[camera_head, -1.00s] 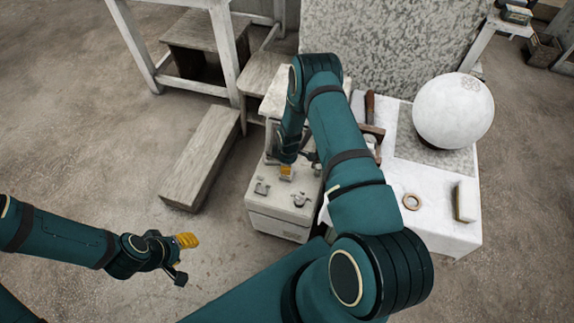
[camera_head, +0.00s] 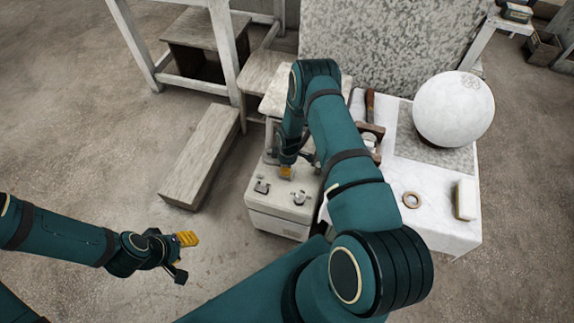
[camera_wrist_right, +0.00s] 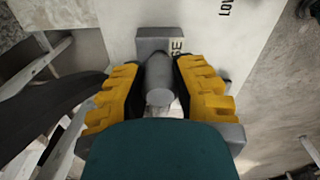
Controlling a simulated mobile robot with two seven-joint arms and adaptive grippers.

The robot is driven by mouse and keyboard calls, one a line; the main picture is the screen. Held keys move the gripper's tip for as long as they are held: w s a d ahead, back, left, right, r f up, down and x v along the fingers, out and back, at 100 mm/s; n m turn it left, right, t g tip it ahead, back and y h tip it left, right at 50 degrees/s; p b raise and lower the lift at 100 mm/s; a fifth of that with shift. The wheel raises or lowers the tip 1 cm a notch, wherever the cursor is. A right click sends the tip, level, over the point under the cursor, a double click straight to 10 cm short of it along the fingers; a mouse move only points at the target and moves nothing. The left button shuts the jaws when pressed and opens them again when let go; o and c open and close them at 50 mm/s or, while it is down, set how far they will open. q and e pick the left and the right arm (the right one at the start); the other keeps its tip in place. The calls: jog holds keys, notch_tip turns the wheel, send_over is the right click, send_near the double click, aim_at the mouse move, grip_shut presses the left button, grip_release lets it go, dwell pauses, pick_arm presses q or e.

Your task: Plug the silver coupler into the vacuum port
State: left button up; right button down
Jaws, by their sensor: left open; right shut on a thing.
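My right gripper (camera_head: 286,173) is low over the top of a white cabinet (camera_head: 280,217) in the head view. In the right wrist view its yellow fingers (camera_wrist_right: 166,95) are shut on a grey cylinder, the silver coupler (camera_wrist_right: 160,82). The coupler's far end meets or overlaps a grey block (camera_wrist_right: 152,39) on the pale panel. I cannot tell whether this block is the vacuum port or whether the coupler is seated in it. My left gripper (camera_head: 184,257) is open and empty, away from the cabinet over the floor.
Two small grey fittings, one at left (camera_head: 261,187) and one at right (camera_head: 299,197), sit on the cabinet top. A white-covered table (camera_head: 435,225) with a plaster sphere (camera_head: 453,110) and a ring (camera_head: 411,200) stands at right. A wooden block (camera_head: 200,160) lies left of the cabinet.

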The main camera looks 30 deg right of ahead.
jog(key=shift+f, duration=0.6)
jog(key=c, duration=0.8)
grip_release()
jog(key=shift+r, duration=0.1)
jog(key=shift+r+p, duration=1.1)
jog(key=shift+r, duration=0.85)
